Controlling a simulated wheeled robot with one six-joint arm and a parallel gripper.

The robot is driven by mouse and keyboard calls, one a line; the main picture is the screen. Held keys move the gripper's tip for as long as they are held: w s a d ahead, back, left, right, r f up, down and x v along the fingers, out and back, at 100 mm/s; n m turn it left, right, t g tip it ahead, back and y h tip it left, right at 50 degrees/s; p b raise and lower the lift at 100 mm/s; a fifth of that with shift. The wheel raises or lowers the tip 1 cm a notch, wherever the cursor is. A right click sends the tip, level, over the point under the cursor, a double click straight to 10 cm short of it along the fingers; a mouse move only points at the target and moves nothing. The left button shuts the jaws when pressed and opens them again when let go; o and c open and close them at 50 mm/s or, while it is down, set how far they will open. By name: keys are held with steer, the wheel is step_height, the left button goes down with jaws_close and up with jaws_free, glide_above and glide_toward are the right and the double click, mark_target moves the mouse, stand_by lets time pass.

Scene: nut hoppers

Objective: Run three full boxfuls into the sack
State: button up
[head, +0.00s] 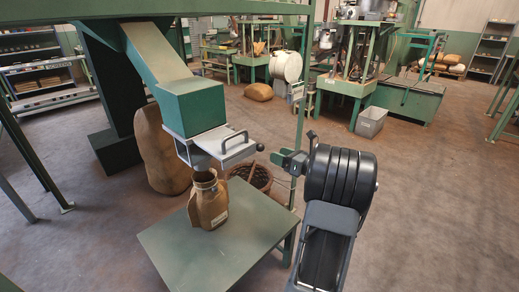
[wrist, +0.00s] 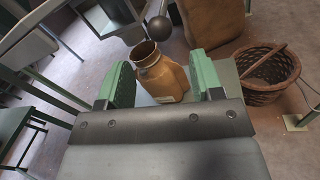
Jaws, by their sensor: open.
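A green hopper chute (head: 195,105) ends in a grey metal box (head: 222,147) with a bar handle and a lever ending in a dark ball knob (head: 260,147). Below its outlet a tan sack (head: 209,203) stands upright with its neck open on a green table (head: 165,240). My gripper (head: 283,158) is open and empty, just right of the knob and apart from it. In the wrist view its green fingers (wrist: 162,82) are spread, with the knob (wrist: 159,28) ahead and the sack (wrist: 160,78) beyond between them. The sack's contents are hidden.
A wicker basket (head: 250,176) stands on the floor behind the table; it also shows in the wrist view (wrist: 268,75). A large full sack (head: 160,150) stands behind the chute. A thin green post (head: 301,90) rises near my gripper.

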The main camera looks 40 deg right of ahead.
mark_target(260, 146)
steer(key=b+x, duration=0.1)
steer(key=x, duration=0.8)
jaws_close()
stand_by(0.4)
